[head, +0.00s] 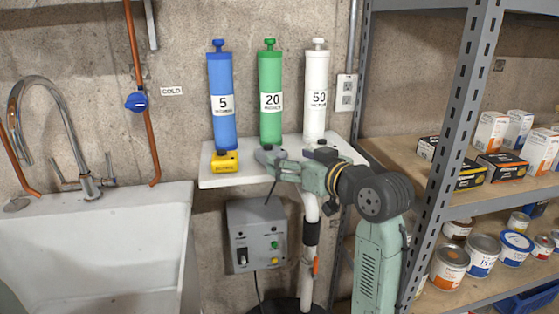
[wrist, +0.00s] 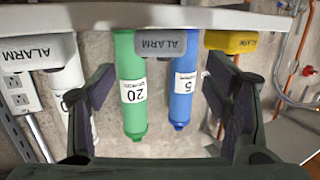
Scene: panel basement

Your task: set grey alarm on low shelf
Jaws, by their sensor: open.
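In the wrist view, which is upside down, a grey alarm (wrist: 168,42) sits on the white wall shelf (wrist: 215,17), between my fingers and ahead of them. The rack's lower shelf (head: 480,298) is at the right.
Blue (head: 222,100), green (head: 270,95) and white (head: 316,95) cylinders stand behind the alarms. Paint cans (head: 483,255) crowd the lower rack shelf; boxes fill much of the upper one. A rack post (head: 460,130) rises right of my arm. A sink (head: 100,240) is left.

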